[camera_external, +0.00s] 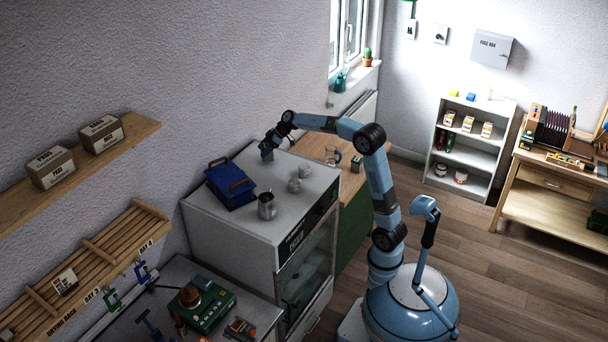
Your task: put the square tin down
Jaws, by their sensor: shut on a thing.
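My gripper (267,149) is at the far end of the arm, over the back part of the white cabinet top near the wall. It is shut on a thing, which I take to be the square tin. The tin is mostly hidden by the gripper and too small to make out clearly. I cannot tell whether it touches the white cabinet top (251,231).
A blue box with brown handles (230,184), a metal jug (266,206) and two pale cups (304,170) stand on the cabinet top. A glass jug (332,155) and a small dark green tin (356,163) stand on the wooden counter to the right.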

